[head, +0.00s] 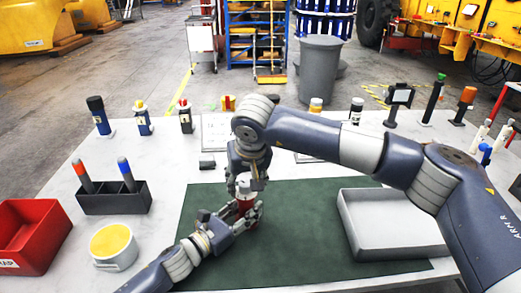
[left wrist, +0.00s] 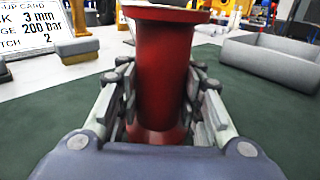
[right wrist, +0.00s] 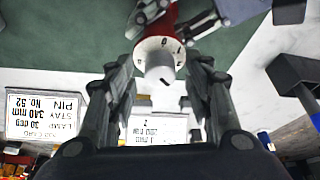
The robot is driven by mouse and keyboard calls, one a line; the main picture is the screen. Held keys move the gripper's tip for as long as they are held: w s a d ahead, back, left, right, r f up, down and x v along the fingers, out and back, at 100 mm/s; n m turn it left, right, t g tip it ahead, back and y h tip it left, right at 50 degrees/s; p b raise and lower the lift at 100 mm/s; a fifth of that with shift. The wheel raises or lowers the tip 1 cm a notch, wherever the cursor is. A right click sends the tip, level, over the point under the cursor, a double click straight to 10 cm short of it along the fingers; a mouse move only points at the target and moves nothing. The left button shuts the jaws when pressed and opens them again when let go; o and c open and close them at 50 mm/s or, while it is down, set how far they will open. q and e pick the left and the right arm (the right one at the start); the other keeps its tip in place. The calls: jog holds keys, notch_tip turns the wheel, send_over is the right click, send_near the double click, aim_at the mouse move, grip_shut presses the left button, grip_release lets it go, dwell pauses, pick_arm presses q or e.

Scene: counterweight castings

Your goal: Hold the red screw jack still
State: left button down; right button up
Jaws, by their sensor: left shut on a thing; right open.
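The red screw jack (left wrist: 165,70) stands upright on the green mat (head: 310,230). My left gripper (head: 245,214) is shut around its red body, with a finger on each side in the left wrist view (left wrist: 163,105). The jack's white top (right wrist: 160,57), with dark marks around its edge, shows in the right wrist view. My right gripper (head: 246,180) is above the jack, its open fingers on either side of the white top (head: 243,183). In the right wrist view, gaps show between the fingers (right wrist: 160,85) and the top. The jack's base is partly hidden in the head view.
A grey tray (head: 398,250) lies right of the jack. Several bottles and cards line the table's back.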

aim_at(245, 183)
jog(key=n+y, duration=0.1)
jog(key=n, duration=0.2)
jog(key=n+y, duration=0.1)
jog(key=n, duration=0.2)
jog(key=shift+w+d+g, duration=0.1)
jog(key=shift+d+g, duration=0.05)
jog(key=shift+g, duration=0.25)
jog(key=v, duration=1.2)
jog(key=shift+w, duration=0.1)
jog(key=w+a+m+g+h, duration=0.2)
jog(key=m, duration=1.1)
jog(key=w+a+m+g+h, duration=0.1)
jog(key=w+m, duration=0.1)
jog(key=m, duration=1.2)
jog(key=f, duration=1.1)
jog(key=shift+s+a+f, duration=0.15)
jog(key=shift+a+f, duration=0.1)
jog(key=shift+f, duration=0.05)
